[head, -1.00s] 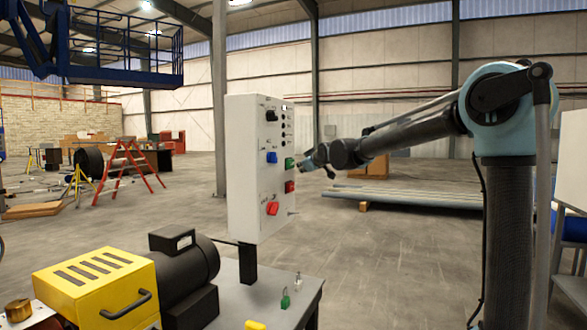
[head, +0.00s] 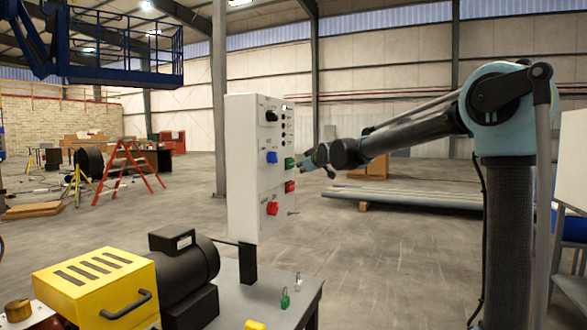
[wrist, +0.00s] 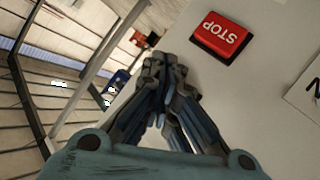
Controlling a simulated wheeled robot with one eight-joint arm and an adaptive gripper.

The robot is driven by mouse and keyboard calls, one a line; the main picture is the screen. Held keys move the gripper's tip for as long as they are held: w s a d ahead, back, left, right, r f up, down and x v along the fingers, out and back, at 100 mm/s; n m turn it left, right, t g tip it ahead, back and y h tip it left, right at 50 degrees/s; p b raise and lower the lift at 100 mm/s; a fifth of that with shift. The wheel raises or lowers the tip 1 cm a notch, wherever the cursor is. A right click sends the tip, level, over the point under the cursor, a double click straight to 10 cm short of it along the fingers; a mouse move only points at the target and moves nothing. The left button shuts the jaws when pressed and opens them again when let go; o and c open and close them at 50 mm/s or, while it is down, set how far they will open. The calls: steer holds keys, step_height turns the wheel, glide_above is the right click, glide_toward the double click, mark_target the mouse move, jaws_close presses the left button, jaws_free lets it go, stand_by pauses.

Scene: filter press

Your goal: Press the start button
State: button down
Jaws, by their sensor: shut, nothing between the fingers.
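The white control panel (head: 245,185) stands upright on the bench. A green button (head: 290,163) is on its right-hand face, with a red button (head: 290,187) below it. The wrist view shows a red button marked STOP (wrist: 223,38), upside down, to the right of my fingertips. My gripper (head: 301,164) is shut and empty, with its fingertips close beside the green button. I cannot tell whether they touch it. In the wrist view my closed fingers (wrist: 163,72) lie against the panel's edge, and no green button shows.
The panel also carries a blue switch (head: 271,157), a red switch (head: 272,208) and a black knob (head: 271,115). A black motor (head: 185,265) and a yellow housing (head: 97,285) sit on the bench to the left.

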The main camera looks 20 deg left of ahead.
steer(key=shift+a, duration=0.15)
steer(key=shift+a, duration=0.3)
steer(key=shift+a, duration=0.6)
stand_by(1.3)
stand_by(0.3)
steer(key=shift+s+d, duration=0.1)
steer(key=shift+d, duration=0.95)
steer(key=shift+d, duration=0.1)
steer(key=shift+s+d, duration=0.2)
steer(key=shift+d, duration=2.2)
